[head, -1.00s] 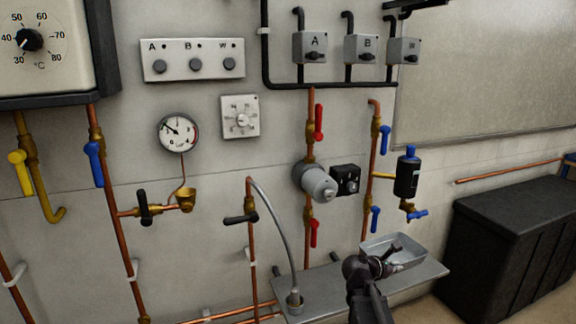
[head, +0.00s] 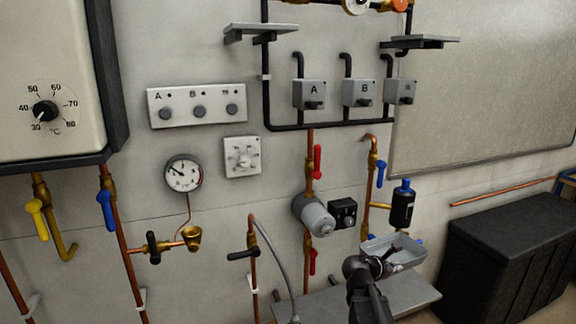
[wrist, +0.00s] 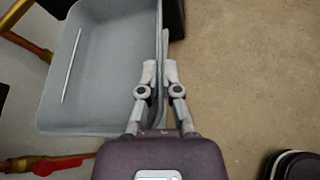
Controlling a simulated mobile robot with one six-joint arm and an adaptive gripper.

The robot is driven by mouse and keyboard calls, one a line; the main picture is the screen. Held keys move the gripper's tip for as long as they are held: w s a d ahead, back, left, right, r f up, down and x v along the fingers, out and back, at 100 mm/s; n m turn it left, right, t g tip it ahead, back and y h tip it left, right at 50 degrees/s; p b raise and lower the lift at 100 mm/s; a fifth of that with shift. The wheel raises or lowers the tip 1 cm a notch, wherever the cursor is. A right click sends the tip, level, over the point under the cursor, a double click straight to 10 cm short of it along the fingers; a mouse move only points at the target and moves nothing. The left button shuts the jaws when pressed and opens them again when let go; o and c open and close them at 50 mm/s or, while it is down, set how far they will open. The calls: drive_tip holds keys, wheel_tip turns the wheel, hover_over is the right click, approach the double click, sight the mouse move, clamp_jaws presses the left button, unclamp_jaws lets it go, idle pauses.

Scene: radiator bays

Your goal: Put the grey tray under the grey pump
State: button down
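The grey tray (head: 408,256) is in the air above the grey shelf (head: 413,292), right of and lower than the grey pump (head: 318,217). The pump sits on a copper pipe between two red-handled valves. My gripper (head: 385,264) is at the tray in the head view. In the wrist view, my gripper (wrist: 158,78) has its fingers on both sides of one wall of the tray (wrist: 105,75), pinching it. The tray looks roughly level. The pump cannot be made out in the wrist view.
A black filter bottle (head: 403,207) with a blue cap hangs on the pipe just above the tray. A grey hose (head: 276,255) comes down to the shelf's left end. A black chest (head: 510,255) stands at the right. The shelf's visible top is mostly clear.

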wheel_tip(320, 180, up, 7)
drive_tip(key=p, duration=0.5)
drive_tip(key=shift+f+p, duration=0.15)
drive_tip(key=shift+p, duration=0.2)
drive_tip(key=shift+f, duration=0.15)
drive_tip(key=s+a+f+b, duration=0.1)
drive_tip(key=a+f+b, duration=0.1)
drive_tip(key=f+b, duration=0.9)
drive_tip(key=s+a+f+b, duration=0.1)
drive_tip(key=a+f+b, duration=0.2)
drive_tip(key=f+b, duration=0.8)
drive_tip(key=s+a+f+b, duration=0.1)
drive_tip(key=a+f+b, duration=0.1)
drive_tip(key=f+b, duration=0.9)
drive_tip(key=shift+s+a+m, duration=0.2)
drive_tip(key=shift+s+m, duration=0.05)
drive_tip(key=shift+m, duration=0.15)
drive_tip(key=shift+w+r, duration=0.1)
drive_tip(key=shift+w, duration=0.05)
drive_tip(key=w, duration=0.5)
drive_tip(key=w+d+f+b, duration=0.1)
drive_tip(key=w, duration=0.4)
drive_tip(key=w+d, duration=0.1)
drive_tip(key=w, duration=0.4)
drive_tip(key=shift+w+f+b, duration=0.25)
drive_tip(key=shift+w+b, duration=0.05)
drive_tip(key=shift+b, duration=0.1)
drive_tip(key=shift+f, duration=0.1)
drive_tip(key=shift+f+b, duration=1.7)
drive_tip(key=shift+b, duration=0.1)
